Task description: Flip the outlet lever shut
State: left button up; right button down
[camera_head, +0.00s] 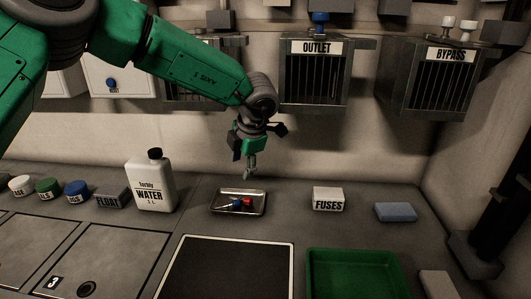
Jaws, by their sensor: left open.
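The outlet box (314,75) is a dark barred cage under a white OUTLET label (317,47), high on the back wall right of centre. A blue-topped handle (320,20) stands upright above it; its upper end is near the picture's top edge. I cannot tell whether this lever is open or shut. My left arm comes in from the upper left, and its gripper (250,172) points down. It is open and empty, above the counter, below and left of the outlet box and apart from it. My right gripper is not in view.
The bypass box (427,85) with white knobs hangs at the right. Below are a metal tray (239,210) with small coloured parts, a water jug (151,183), a FUSES box (328,199), a blue block (396,212) and a green tray (352,252). A dark post stands far right.

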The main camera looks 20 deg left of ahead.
aim_at(320, 18)
jog(key=k+l, duration=0.2)
jog(key=k, duration=0.3)
jog(key=k+l, duration=0.15)
jog(key=k, duration=0.3)
